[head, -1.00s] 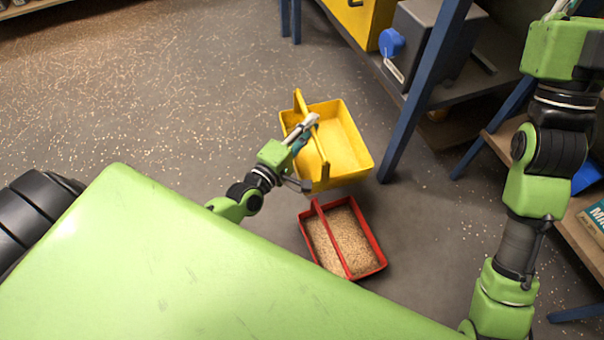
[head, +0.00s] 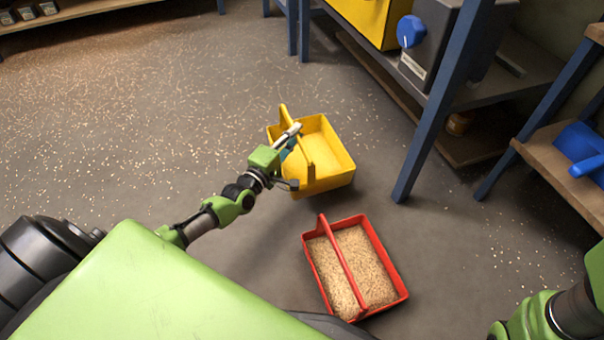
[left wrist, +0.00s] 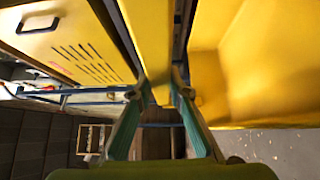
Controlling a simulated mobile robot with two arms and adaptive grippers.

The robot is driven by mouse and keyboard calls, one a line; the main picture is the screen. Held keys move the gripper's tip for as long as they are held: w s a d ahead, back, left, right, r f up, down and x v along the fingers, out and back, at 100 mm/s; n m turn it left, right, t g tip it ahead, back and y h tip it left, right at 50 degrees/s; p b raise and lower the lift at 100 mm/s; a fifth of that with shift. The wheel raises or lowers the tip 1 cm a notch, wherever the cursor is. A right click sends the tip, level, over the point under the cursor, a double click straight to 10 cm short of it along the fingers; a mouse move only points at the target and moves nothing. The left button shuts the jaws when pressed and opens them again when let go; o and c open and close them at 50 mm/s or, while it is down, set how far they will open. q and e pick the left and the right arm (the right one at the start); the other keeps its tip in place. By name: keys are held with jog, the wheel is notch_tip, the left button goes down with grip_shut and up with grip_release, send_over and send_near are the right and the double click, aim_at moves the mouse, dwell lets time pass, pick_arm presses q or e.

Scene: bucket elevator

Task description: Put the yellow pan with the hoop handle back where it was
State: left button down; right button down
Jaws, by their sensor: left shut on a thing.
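The yellow pan (head: 334,163) with its hoop handle (head: 297,139) is in the middle of the head view, beyond the red pan. My left gripper (head: 292,141) is shut on the hoop handle. The left wrist view shows the handle (left wrist: 150,45) between the two fingers (left wrist: 157,92), with the pan's wall (left wrist: 270,60) at the right. The pan looks empty in the part I can see. I cannot tell for sure whether its bottom is clear of the floor. Only part of my right arm shows at the lower right; its gripper is out of view.
A red pan (head: 384,247) full of pale grain stands on the floor nearer to me. A blue-legged bench (head: 433,115) with a yellow machine (head: 372,18) is behind right. A wooden shelf (head: 545,157) holds a blue scoop (head: 580,150). The floor at left is open.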

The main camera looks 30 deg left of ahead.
pick_arm(q)
notch_tip(320, 180, down, 5)
jog(key=b, duration=0.3)
jog(key=shift+f+b, duration=1.8)
jog(key=shift+f, duration=0.2)
jog(key=shift+f, duration=0.15)
jog(key=c, duration=1.9)
grip_release()
